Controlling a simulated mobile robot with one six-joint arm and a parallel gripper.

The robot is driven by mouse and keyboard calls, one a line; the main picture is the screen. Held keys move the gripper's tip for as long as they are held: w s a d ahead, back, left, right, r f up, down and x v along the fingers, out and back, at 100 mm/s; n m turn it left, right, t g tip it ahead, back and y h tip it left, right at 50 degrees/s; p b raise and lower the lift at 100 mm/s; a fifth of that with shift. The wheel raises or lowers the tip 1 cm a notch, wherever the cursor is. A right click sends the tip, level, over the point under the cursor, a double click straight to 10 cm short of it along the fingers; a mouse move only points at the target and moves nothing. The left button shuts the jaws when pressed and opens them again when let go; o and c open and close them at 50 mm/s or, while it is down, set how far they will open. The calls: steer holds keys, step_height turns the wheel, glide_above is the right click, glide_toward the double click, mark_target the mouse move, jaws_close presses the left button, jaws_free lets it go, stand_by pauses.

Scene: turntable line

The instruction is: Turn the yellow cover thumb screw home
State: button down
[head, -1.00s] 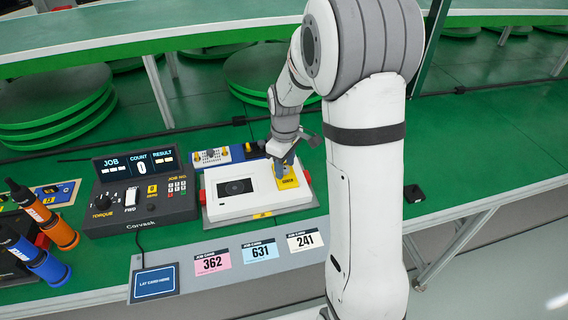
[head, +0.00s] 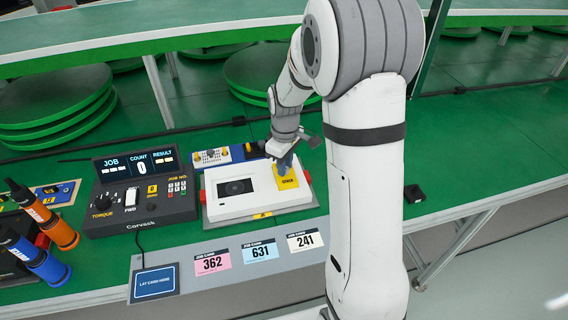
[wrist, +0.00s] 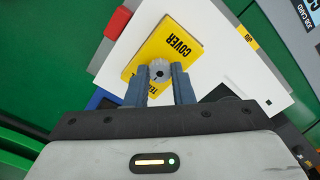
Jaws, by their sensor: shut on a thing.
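The yellow cover (head: 287,180), with black lettering, lies on the right part of a white unit (head: 262,200). In the wrist view the yellow cover (wrist: 176,45) has a grey round thumb screw (wrist: 160,71) with a dark mark at its near edge. My gripper (wrist: 160,80) has its two blue-grey fingers on either side of the thumb screw and is shut on it. In the head view my gripper (head: 284,165) reaches down onto the cover, and its fingers hide the screw. How far the screw is turned in cannot be told.
A red block (wrist: 117,22) sits at the unit's edge. A control box (head: 140,190) with a display reading count 0 stands to the left. Job cards (head: 260,251) lie in front. Orange and blue drivers (head: 40,245) stand far left.

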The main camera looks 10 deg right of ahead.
steer(key=shift+m, duration=0.5)
steer(key=m, duration=0.4)
steer(key=shift+m, duration=0.4)
steer(key=m, duration=0.5)
steer(key=shift+m, duration=0.3)
steer(key=c, duration=1.2)
jaws_free()
steer(key=shift+c, duration=0.2)
steer(key=shift+r, duration=3.95)
